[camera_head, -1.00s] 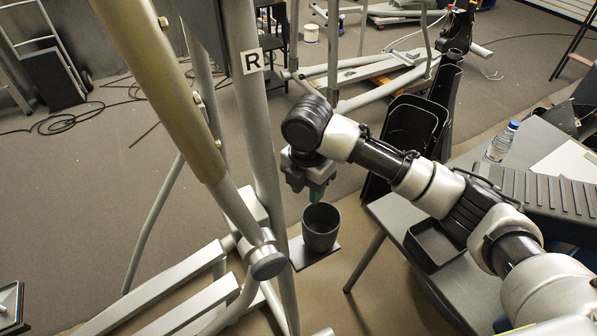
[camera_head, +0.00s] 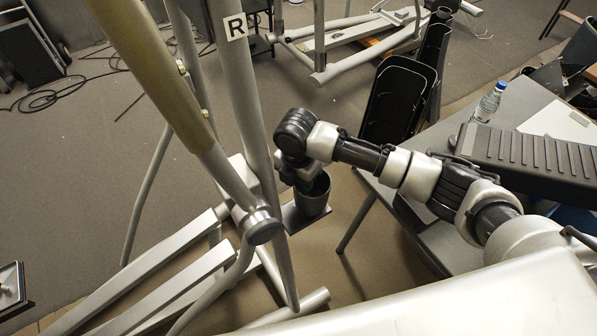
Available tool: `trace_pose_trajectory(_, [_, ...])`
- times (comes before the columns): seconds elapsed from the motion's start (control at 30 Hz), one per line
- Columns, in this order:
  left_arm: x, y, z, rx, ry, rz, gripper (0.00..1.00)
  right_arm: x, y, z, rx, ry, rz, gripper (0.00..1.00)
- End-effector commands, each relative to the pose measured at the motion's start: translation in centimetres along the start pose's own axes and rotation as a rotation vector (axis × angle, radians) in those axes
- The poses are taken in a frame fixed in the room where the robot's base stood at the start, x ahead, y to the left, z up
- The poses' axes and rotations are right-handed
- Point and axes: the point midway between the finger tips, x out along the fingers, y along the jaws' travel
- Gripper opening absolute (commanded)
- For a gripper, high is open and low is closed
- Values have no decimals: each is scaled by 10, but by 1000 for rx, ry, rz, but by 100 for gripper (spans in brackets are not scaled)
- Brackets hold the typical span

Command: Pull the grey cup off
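The grey cup (camera_head: 319,197) stands upright on a small flat plate (camera_head: 297,219) beside the elliptical machine's post. My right gripper (camera_head: 303,187) is lowered at the cup's left side and rim. Its fingers are hidden behind the wrist and the cup, so I cannot tell whether they are open or shut, or whether they touch the cup. My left gripper is not in view.
The elliptical's grey post (camera_head: 246,100) and tan handle (camera_head: 155,75) stand close left of the gripper. At the right, a grey table (camera_head: 505,105) carries a water bottle (camera_head: 488,102) and a ridged black pedal (camera_head: 530,160). Black trays (camera_head: 398,98) stand behind my arm.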

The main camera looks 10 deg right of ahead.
Motion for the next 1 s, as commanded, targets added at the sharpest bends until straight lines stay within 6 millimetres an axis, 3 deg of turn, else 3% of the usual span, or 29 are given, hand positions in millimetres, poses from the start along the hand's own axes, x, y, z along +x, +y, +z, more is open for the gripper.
trace_pose_trajectory(0.23, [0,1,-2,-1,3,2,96,1,0,0,0,0,0,36])
trace_pose_trajectory(0.47, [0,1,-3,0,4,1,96,1,0,0,0,0,0,1])
trace_pose_trajectory(0.57, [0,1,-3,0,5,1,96,0,0,0,0,0,0,0])
trace_pose_trajectory(0.6, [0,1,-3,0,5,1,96,0,0,0,0,0,0,5])
trace_pose_trajectory(0.63, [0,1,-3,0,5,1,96,0,0,0,0,0,1,0])
trace_pose_trajectory(1.0, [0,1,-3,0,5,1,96,0,0,0,1,0,2,0])
